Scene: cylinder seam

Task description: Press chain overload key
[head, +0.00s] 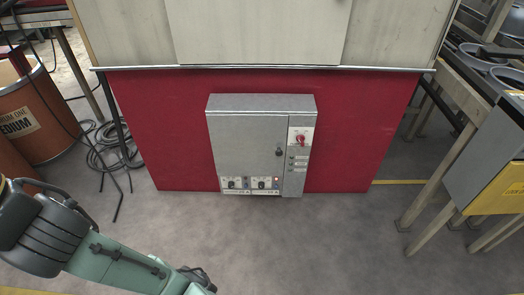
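A grey control box (248,142) stands upright against the red panel, near the middle of the head view. Its right-hand strip carries a red switch (301,140) on a white plate, with several small labels below it. Two small panels sit along the box's bottom edge, a left one (233,184) and a right one (265,184), each with a dark knob and small buttons or lights. The lettering is too small to read, so I cannot tell which part is the chain overload key. My arm enters at the lower left; my gripper is not in view.
The red panel (150,130) stands under a pale cabinet (260,32). Orange drums (28,110) and loose black cable (112,150) lie to the left. A grey and yellow box (490,165) on wooden legs stands at the right. The floor before the control box is clear.

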